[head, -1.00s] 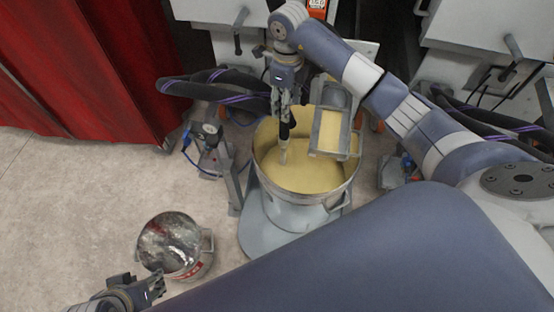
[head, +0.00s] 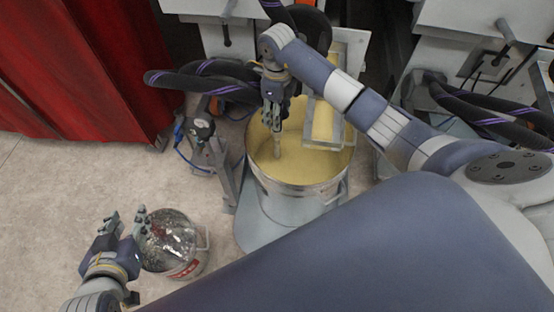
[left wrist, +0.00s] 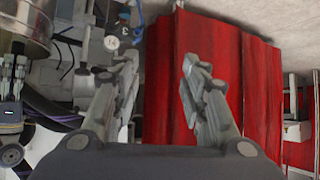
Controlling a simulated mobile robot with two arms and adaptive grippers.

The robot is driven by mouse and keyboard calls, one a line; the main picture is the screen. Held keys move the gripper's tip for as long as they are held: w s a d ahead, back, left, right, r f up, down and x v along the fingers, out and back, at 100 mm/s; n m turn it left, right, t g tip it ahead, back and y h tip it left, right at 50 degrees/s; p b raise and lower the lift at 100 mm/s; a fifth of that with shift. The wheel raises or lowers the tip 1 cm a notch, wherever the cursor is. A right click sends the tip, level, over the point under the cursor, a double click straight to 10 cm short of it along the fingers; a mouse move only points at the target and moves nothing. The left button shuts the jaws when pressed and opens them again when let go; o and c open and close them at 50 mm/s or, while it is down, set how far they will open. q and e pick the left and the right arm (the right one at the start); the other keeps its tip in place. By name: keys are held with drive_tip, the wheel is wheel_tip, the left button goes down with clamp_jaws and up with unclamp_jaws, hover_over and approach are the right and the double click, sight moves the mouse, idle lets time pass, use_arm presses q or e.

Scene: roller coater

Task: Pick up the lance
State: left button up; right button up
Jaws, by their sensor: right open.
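The lance (head: 278,148) stands upright in the large metal bucket, its pale lower end in the yellow liquid. Its upper part is hidden behind my right gripper. My right gripper (head: 272,122) points down at the lance, over the bucket's left inner side, with its jaws open; I cannot tell whether it touches the lance. My left gripper (head: 126,218) is open and empty at the lower left, close to a small bucket. Its two spread fingers (left wrist: 158,88) show in the left wrist view with nothing between them.
The large bucket (head: 298,188) stands on a grey base, with a metal tray (head: 327,125) at its back right. A small bucket (head: 188,270) stands on the floor. Hoses (head: 190,82), grey machines and a red curtain (head: 70,70) lie behind.

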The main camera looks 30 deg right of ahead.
drive_tip(key=shift+f, duration=1.1)
clamp_jaws()
use_arm(q)
drive_tip(key=w+r+t, duration=0.1)
drive_tip(key=w+d+r, duration=0.1)
drive_tip(key=shift+w+r+t+h, duration=0.1)
drive_tip(key=shift+r+t+h, duration=0.2)
drive_tip(key=shift+t, duration=0.1)
use_arm(e)
drive_tip(key=shift+r, duration=0.1)
drive_tip(key=shift+r, duration=0.1)
